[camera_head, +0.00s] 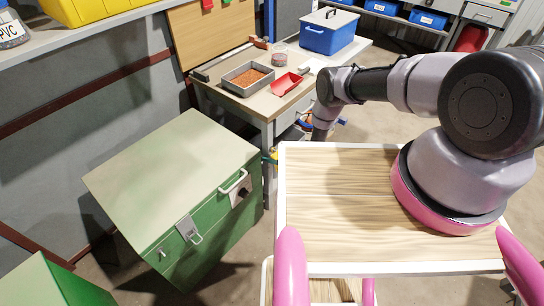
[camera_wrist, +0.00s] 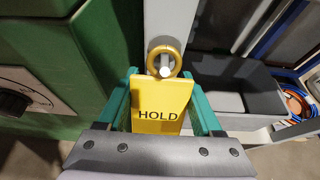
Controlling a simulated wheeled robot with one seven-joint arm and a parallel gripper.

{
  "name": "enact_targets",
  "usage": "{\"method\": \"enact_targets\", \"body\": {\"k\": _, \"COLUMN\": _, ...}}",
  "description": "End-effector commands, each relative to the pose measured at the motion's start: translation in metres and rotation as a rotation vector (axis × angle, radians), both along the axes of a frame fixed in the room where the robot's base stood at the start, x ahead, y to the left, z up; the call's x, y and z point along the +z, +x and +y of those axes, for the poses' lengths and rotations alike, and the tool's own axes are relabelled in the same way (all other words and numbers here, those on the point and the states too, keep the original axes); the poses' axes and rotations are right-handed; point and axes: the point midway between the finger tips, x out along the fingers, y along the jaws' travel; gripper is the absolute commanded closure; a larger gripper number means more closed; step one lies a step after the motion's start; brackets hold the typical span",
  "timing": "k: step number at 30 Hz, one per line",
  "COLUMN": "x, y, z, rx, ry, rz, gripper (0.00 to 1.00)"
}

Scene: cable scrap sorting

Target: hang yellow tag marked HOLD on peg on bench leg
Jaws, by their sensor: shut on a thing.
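The yellow tag (camera_wrist: 160,100) marked HOLD is between the teal fingers of my gripper (camera_wrist: 166,108), which is shut on it in the wrist view. Its brass-coloured ring (camera_wrist: 164,53) stands at the top, in front of the pale grey bench leg (camera_wrist: 178,22). A small pale round end, apparently the peg (camera_wrist: 166,72), shows inside the lower part of the ring opening. I cannot tell how far it passes through the ring. In the head view, my arm reaches down beside the workbench, and the wooden top in front hides much of the gripper area.
A green metal chest (camera_head: 175,185) stands left of the workbench (camera_head: 262,103); its green side also shows close by in the wrist view (camera_wrist: 60,55). A dark grey box (camera_wrist: 235,88) and orange cable (camera_wrist: 295,103) lie right of the leg.

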Motion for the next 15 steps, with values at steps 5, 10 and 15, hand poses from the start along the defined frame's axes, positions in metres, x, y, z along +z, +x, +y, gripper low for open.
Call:
{"method": "enact_targets", "body": {"k": 5, "x": 0.0002, "y": 0.0001, "z": 0.0001, "rx": 0.0, "ry": 0.0, "rz": 0.0, "gripper": 0.93}}
{"method": "enact_targets", "body": {"k": 10, "x": 0.0002, "y": 0.0001, "z": 0.0, "rx": 0.0, "ry": 0.0, "rz": 0.0, "gripper": 0.0}}
{"method": "enact_targets", "body": {"k": 15, "x": 0.0001, "y": 0.0, "z": -0.0001, "rx": 0.0, "ry": 0.0, "rz": 0.0, "gripper": 0.0}}
